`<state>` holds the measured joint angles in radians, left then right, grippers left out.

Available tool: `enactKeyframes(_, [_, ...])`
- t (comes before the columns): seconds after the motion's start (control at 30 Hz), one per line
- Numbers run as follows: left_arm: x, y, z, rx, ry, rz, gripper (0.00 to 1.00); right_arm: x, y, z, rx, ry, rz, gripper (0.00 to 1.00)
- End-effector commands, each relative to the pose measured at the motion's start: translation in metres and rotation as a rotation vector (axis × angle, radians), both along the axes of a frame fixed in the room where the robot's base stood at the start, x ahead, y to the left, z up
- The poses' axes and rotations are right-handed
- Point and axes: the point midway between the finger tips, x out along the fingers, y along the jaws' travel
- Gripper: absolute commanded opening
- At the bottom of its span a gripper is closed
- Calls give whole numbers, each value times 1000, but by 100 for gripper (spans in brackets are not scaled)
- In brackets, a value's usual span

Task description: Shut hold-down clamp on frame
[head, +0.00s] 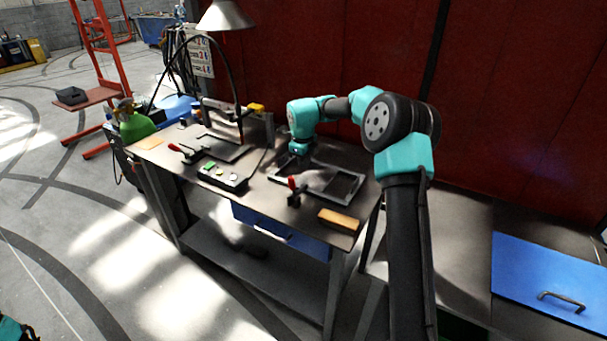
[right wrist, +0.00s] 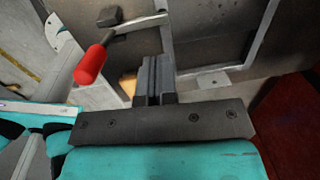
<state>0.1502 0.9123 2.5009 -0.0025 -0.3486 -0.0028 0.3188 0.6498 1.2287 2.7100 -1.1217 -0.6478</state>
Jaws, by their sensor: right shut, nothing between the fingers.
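The hold-down clamp with a red handle (head: 292,184) stands at the near left corner of the dark rectangular frame (head: 345,196) on the bench. Its red handle (right wrist: 91,65) also shows in the right wrist view, left of my fingers, with a metal arm running to a dark block. I cannot tell whether the clamp presses on the frame. My right gripper (head: 300,151) is above the frame's far left part, behind the clamp. Its fingers (right wrist: 155,76) are shut, empty and apart from the handle. My left gripper is out of view.
A second red-handled clamp (head: 177,148) stands by another plate at the left. A wooden block (head: 339,220) is at the bench's near right corner. A lamp (head: 225,15) and red wall (head: 350,60) are behind.

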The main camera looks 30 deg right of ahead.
Motion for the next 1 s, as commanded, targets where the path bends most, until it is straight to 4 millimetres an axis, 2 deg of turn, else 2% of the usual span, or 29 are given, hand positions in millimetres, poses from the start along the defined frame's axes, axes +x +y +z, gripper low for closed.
enactKeyframes(0.1, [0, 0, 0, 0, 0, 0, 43, 1, 0, 24, 0, -4, 0, 0])
enactKeyframes(0.33, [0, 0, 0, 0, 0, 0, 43, 0, 0, 50, 0, -2, 0, 0])
enactKeyframes(0.87, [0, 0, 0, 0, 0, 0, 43, 0, 0, 54, 0, 0, 0, 0])
enactKeyframes(1.0, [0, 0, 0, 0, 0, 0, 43, 3, 6, 49, -21, 4, 12, 0])
